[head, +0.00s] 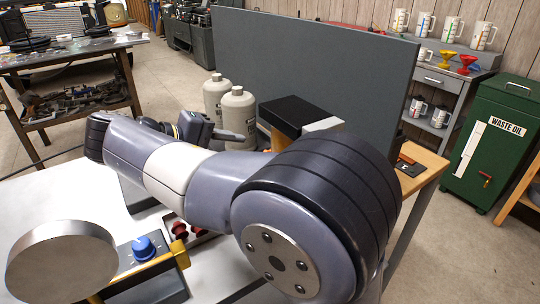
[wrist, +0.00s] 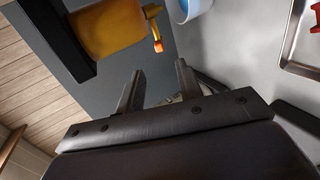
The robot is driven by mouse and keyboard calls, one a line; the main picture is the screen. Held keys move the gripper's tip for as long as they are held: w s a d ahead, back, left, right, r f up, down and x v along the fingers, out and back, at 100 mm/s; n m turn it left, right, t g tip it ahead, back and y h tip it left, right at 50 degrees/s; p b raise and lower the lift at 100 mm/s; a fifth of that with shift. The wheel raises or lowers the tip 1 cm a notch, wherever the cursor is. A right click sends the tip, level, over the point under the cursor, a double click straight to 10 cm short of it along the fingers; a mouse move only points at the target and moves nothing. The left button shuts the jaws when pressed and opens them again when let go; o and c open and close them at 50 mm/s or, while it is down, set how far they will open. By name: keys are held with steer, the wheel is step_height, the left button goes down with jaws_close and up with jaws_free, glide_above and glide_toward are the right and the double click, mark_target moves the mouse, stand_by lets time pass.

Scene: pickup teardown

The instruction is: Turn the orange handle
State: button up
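In the wrist view a small spout or lever with a bright orange end (wrist: 157,46) sticks out from an amber container (wrist: 108,32) with a black part beside it. My gripper (wrist: 157,78) is open and empty, its two dark fingers apart. The orange end lies just beyond the fingertips, roughly in line with the gap between them, and no contact shows. In the head view a black-topped box (head: 287,112) stands behind my arm; the orange end cannot be made out there. My arm hides much of the bench.
A blue-and-white cup (wrist: 190,8) is close to the orange end. A metal tray (wrist: 290,60) lies at the right of the wrist view. In the head view two grey bottles (head: 238,115) stand near the arm, before a grey panel (head: 310,62).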

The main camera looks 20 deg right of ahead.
steer(key=b+x, duration=0.1)
steer(key=x, duration=0.8)
steer(key=shift+c, duration=0.3)
jaws_close()
